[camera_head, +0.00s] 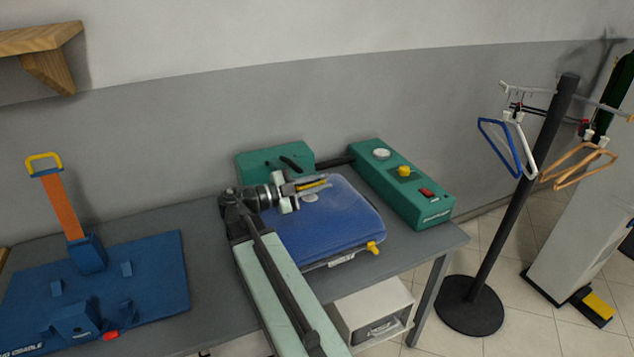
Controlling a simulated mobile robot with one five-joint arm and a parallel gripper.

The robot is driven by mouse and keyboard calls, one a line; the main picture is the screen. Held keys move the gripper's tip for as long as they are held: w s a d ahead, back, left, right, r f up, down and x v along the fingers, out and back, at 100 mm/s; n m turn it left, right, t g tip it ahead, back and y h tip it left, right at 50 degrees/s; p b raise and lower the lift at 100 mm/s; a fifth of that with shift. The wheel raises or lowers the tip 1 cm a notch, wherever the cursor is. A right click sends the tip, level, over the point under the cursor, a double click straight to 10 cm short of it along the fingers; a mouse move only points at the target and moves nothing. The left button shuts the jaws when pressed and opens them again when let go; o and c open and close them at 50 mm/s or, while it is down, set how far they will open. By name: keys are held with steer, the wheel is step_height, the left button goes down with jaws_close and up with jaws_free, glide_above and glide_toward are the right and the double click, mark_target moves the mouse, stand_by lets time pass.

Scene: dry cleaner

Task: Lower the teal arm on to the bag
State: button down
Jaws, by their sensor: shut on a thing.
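A teal machine stands on the table, with a teal housing (262,160) at the back and a teal control box (412,190) at the right. A flat blue padded piece (345,222), which may be the bag or a pad under it, lies in front of the housing. It has a yellow knob (374,247) at its front right. My gripper (318,184) is over the back of the blue piece, shut on what looks like a narrow yellow bar. My gripper and wrist partly hide the housing front. I cannot clearly make out a separate teal arm.
A blue cradle board (160,275) with an orange upright (62,205) is at the left of the grey table (205,222). A white box (372,308) sits below. A black stand (520,185) holds hangers at the right. A wooden shelf (40,40) is upper left.

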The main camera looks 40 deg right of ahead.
steer(key=shift+s+f, duration=0.1)
steer(key=shift+f, duration=0.5)
steer(key=c, duration=1.5)
jaws_free()
steer(key=shift+d+f, duration=0.1)
steer(key=shift+d, duration=0.05)
steer(key=v, duration=0.8)
steer(key=shift+v, duration=4.5)
